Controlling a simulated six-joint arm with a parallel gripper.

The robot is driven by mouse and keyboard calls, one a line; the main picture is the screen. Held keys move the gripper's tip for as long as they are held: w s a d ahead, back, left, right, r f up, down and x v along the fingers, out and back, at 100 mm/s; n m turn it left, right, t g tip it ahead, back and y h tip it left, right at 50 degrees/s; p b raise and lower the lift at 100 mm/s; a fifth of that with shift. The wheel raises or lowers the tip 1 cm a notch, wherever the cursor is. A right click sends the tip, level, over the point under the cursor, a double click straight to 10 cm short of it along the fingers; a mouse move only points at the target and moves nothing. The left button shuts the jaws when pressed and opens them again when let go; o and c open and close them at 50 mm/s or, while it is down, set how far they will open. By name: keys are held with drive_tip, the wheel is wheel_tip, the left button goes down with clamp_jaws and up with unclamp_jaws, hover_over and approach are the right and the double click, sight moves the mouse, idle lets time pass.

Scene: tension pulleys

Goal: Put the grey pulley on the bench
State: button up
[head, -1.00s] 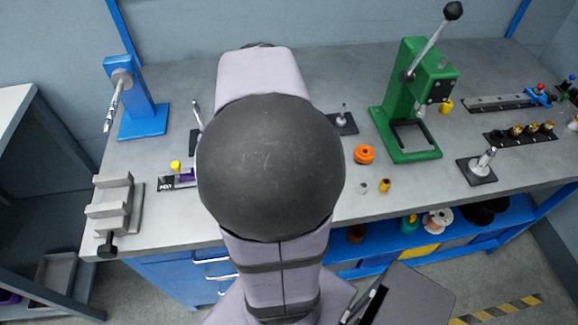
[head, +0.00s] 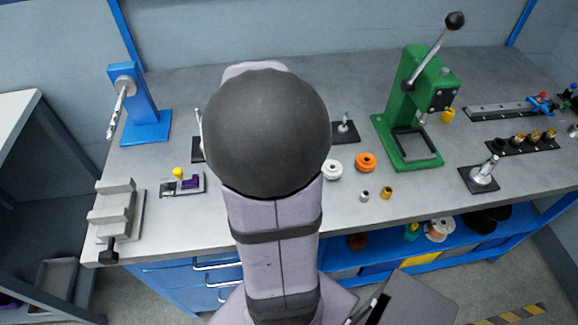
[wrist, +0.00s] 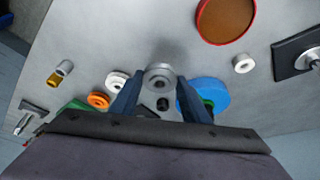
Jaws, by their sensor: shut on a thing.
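A grey pulley (wrist: 160,76) shows in the wrist view between the fingertips of my gripper (wrist: 160,90). My gripper is shut on it. I cannot tell how high the pulley is above the bench. The grey bench top (head: 240,225) spreads under my arm in the head view and fills much of the wrist view (wrist: 150,30). In the head view my arm hides both the gripper and the grey pulley.
A white pulley (head: 331,169) and an orange pulley (head: 366,162) stand left of the green press (head: 408,110). Small bushings (head: 386,193) lie in front. The wrist view shows a blue disc (wrist: 212,92), a red-rimmed dish (wrist: 225,18) and a white ring (wrist: 243,63) nearby.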

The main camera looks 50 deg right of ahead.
drive_tip(key=shift+f, duration=1.85)
drive_tip(key=shift+f+b, duration=0.2)
drive_tip(key=shift+b, duration=0.2)
drive_tip(key=o, duration=1.1)
drive_tip(key=shift+r, duration=0.15)
drive_tip(key=shift+a+r+p, duration=0.15)
drive_tip(key=shift+r+p, duration=0.15)
drive_tip(key=shift+r, duration=0.25)
drive_tip(key=v, duration=1.1)
drive_tip(key=shift+a, duration=0.15)
